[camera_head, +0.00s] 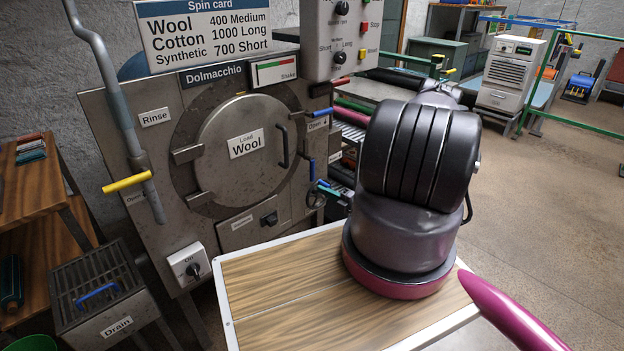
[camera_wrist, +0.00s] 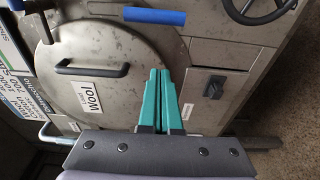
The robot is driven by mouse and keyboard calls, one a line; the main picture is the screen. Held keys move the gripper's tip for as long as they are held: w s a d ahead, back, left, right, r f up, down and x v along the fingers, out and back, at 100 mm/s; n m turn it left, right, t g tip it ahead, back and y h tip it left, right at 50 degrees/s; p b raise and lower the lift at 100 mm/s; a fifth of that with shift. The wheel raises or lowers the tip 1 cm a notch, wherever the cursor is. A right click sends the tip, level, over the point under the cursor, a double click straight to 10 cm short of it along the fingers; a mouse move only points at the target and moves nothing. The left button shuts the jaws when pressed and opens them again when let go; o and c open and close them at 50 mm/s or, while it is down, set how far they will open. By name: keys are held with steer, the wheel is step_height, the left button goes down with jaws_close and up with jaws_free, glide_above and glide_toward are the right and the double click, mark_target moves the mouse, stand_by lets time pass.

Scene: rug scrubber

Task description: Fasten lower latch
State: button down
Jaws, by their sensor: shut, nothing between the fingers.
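The round metal door (camera_head: 225,175), labelled "Load Wool", lies flush in the machine front and appears closed. It fills the left of the wrist view (camera_wrist: 110,45), with its black handle (camera_wrist: 92,68). The lower latch has a blue handle (camera_head: 312,169), standing near vertical at the door's lower right edge. In the wrist view its blue bar (camera_wrist: 155,17) lies above my fingertips, apart from them. The upper latch's blue handle (camera_head: 320,112) points right. My gripper (camera_wrist: 159,72) has teal fingers, shut and empty, in front of the door's edge. In the head view my arm hides it.
A panel with a black knob (camera_head: 268,218) is below the door; it also shows right of my fingers (camera_wrist: 213,87). A dark handwheel (camera_head: 315,200) sits low at the machine's right. A wooden-topped table (camera_head: 285,290) stands in front. Open floor lies right.

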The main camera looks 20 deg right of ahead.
mark_target(312, 178)
steer(key=x, duration=1)
steer(key=shift+w+d, duration=0.15)
steer(key=shift+d, duration=0.8)
steer(key=shift+w+d, duration=0.15)
steer(key=shift+d, duration=0.85)
